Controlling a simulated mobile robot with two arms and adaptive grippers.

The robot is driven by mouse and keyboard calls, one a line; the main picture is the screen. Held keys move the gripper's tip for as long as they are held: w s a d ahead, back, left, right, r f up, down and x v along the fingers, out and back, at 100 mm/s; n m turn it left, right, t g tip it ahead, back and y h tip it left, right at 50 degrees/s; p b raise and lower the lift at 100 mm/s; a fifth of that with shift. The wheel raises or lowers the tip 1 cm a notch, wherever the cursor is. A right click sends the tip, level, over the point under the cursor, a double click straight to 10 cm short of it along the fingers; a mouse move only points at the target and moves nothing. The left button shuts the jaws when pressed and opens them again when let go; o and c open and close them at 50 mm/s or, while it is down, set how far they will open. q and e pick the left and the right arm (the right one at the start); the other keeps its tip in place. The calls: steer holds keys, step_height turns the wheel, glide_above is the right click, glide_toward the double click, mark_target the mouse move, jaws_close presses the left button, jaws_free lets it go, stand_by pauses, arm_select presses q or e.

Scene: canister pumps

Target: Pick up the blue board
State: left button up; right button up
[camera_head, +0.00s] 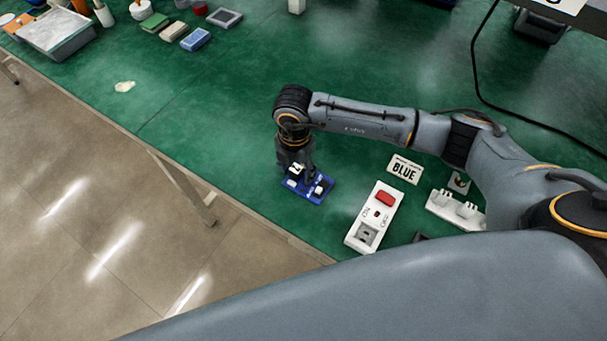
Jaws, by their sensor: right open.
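The blue board (318,195) lies flat on the green bench top, left of the white box with a red button. It carries several small white and dark parts. My right gripper (303,178) points down right over the board, its fingers at or just above the board's parts. The fingers are open, and the gripper hides part of the board. I cannot tell whether the fingertips touch it. My left gripper is not in view.
A grey tray (57,38) and coloured blocks (196,39) sit far left. The bench edge is close in front.

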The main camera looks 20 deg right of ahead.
jaws_close()
stand_by(0.4)
